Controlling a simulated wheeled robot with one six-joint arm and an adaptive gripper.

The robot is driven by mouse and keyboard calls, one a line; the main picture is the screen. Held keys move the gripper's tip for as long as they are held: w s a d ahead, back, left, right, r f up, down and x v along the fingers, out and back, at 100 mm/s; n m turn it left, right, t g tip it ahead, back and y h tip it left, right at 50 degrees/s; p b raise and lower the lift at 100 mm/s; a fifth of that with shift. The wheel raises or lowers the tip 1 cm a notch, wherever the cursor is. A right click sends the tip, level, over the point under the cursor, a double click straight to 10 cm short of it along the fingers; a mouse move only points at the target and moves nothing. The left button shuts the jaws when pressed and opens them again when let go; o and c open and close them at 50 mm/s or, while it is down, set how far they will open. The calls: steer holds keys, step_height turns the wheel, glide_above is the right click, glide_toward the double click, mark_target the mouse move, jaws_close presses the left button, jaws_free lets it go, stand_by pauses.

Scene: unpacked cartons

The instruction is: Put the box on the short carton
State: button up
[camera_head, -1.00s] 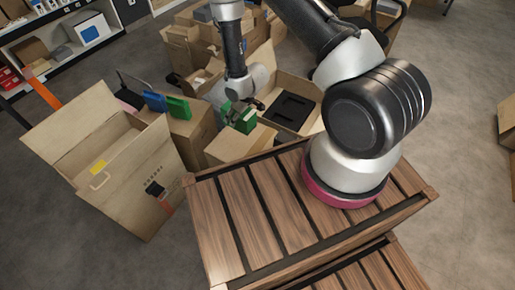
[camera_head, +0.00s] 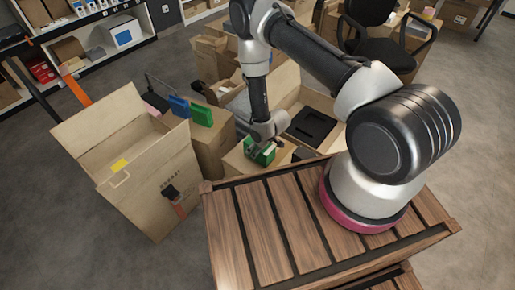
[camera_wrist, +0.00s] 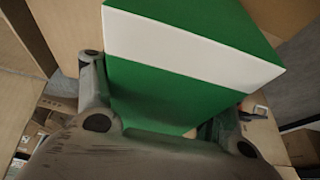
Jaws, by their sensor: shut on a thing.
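The box is green with a white band. My gripper (camera_head: 264,140) is shut on the box (camera_head: 262,155). In the wrist view the box (camera_wrist: 170,85) fills the middle between the two fingers of my gripper (camera_wrist: 165,115). In the head view a low, closed cardboard carton, seemingly the short carton (camera_head: 236,163), lies just behind the slatted wooden crate. The box shows over the right part of this carton's top. I cannot tell whether the box touches it, and its lower edge is partly hidden.
A tall open carton (camera_head: 150,190) stands at the left. Behind the short carton, another carton (camera_head: 212,145) bears blue and green items. An open carton (camera_head: 325,100) with a black insert lies to the right. The wooden crate (camera_head: 245,235) is in front.

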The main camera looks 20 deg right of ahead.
steer(key=o, duration=1.4)
